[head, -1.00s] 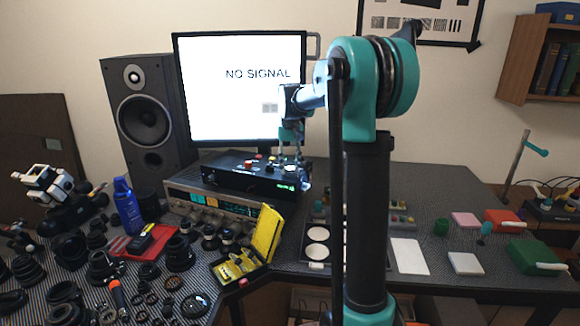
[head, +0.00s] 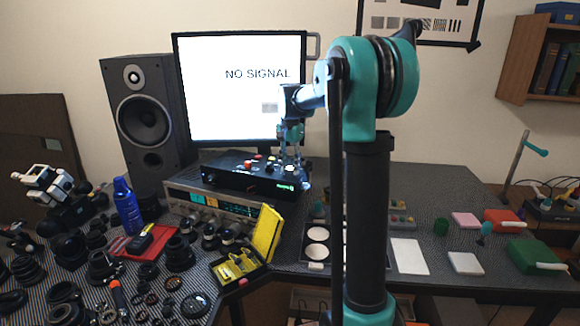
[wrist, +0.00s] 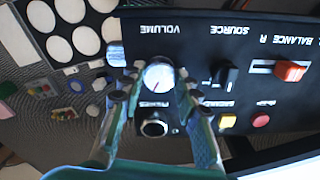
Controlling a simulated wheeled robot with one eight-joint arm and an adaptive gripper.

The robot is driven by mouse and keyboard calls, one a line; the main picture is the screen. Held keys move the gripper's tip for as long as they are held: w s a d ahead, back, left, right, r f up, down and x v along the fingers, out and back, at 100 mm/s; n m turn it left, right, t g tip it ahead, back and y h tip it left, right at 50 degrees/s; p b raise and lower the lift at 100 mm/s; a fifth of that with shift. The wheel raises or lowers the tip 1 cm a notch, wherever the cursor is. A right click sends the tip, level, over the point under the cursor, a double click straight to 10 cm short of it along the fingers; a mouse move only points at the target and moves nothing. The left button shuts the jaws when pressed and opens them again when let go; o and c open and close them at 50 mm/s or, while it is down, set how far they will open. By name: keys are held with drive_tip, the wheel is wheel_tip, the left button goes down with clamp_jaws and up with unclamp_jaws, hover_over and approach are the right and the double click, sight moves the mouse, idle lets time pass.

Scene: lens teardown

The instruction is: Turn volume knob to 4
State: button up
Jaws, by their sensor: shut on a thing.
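The volume knob (wrist: 158,76) is a round knob with a pale top and a dark pointer line. It sits under the upside-down label VOLUME on a black control box (head: 225,179), which also shows in the wrist view (wrist: 200,48). My gripper (wrist: 157,84) is over the box with one finger on each side of the knob, shut on it. In the head view my gripper (head: 294,165) is at the right end of the box, and the knob is hidden there. I cannot read a number scale around the knob.
Close to the knob are a black socket (wrist: 154,124), a source switch (wrist: 225,74), an orange balance slider (wrist: 290,71), and yellow (wrist: 227,121) and red (wrist: 261,120) buttons. The monitor (head: 225,85) stands behind the box. A silver receiver (head: 185,196) lies under it.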

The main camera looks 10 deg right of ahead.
sight(290, 168)
drive_tip(key=shift+m, duration=0.3)
drive_tip(key=o, duration=1.2)
drive_tip(key=shift+c, duration=0.2)
wheel_tip(290, 168, up, 12)
